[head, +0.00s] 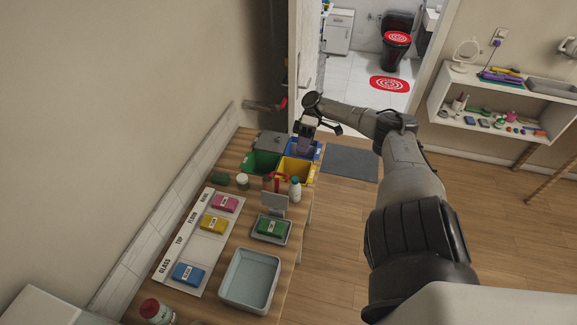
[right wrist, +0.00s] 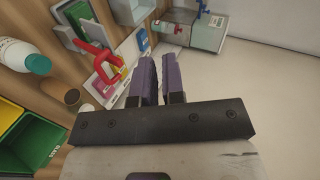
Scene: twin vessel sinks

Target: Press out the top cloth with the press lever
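The green cloth (head: 272,227) lies flat in the small grey press tray (head: 257,238) at the table's right side. The press's grey plate (head: 273,203) stands raised behind it, with its red lever handle (head: 280,181) above. The red lever (right wrist: 108,66) also shows in the right wrist view, left of my fingers and apart from them. My right gripper (head: 304,146) is beyond the lever, over the bins. Its purple fingers (right wrist: 158,62) show a narrow gap with nothing between them. My left gripper is out of view.
Blue (head: 188,273), yellow (head: 213,225) and pink (head: 225,203) cloths lie on a white labelled board. A grey basin (head: 232,292) stands in front of the press. A white bottle (head: 295,190) and jars stand near the lever. Coloured bins (head: 262,161) are behind.

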